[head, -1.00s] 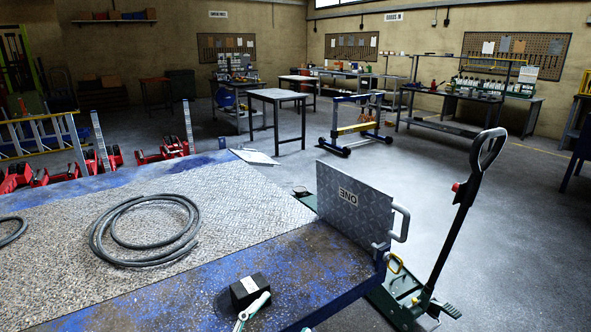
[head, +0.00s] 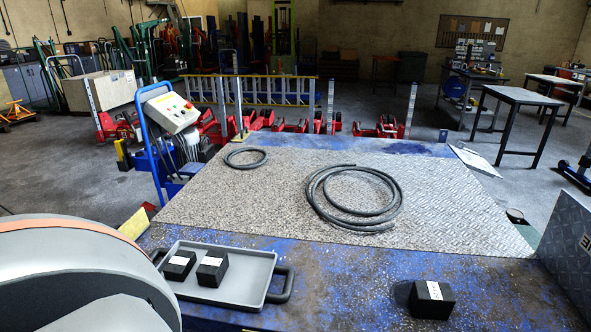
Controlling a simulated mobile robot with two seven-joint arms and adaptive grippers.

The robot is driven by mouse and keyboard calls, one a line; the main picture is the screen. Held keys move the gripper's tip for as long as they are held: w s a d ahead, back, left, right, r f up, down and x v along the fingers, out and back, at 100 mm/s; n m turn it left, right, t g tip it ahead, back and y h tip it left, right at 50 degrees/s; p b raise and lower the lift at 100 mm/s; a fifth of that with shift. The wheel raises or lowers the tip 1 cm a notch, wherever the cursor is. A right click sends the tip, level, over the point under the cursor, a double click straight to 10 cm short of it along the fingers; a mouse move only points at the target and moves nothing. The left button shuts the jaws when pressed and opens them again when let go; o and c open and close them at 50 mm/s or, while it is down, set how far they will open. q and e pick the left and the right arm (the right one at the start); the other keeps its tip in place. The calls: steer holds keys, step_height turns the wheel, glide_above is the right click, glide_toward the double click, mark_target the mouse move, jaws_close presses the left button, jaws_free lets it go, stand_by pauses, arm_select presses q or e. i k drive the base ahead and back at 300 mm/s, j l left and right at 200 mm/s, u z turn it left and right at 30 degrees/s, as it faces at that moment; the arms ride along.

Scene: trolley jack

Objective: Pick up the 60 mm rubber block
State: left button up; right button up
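Three black rubber blocks with white labels show in the head view. Two stand in a grey tray (head: 240,287): a left block (head: 180,265) and a right block (head: 212,268). A third block (head: 431,299) stands alone on the blue, worn table edge (head: 340,270) to the right. The labels are too small to read, so I cannot tell which block is 60 mm. Neither gripper is in view. A large grey rounded part with an orange band, mine, fills the lower left corner and hides that part of the table.
A large coiled hose (head: 355,225) and a small coiled hose (head: 245,158) lie on the patterned plate. A grey upright plate (head: 570,255) stands at the right edge. A blue-framed control box (head: 170,112) stands beyond the table's left side. The blue strip between tray and lone block is clear.

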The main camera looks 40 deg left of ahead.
mark_target(215, 265)
steer(key=u, duration=2)
steer(key=i+j+z, duration=0.1)
steer(key=j+z, duration=0.35)
steer(key=j, duration=0.15)
steer(key=j+z, duration=0.4)
steer(key=j, duration=0.15)
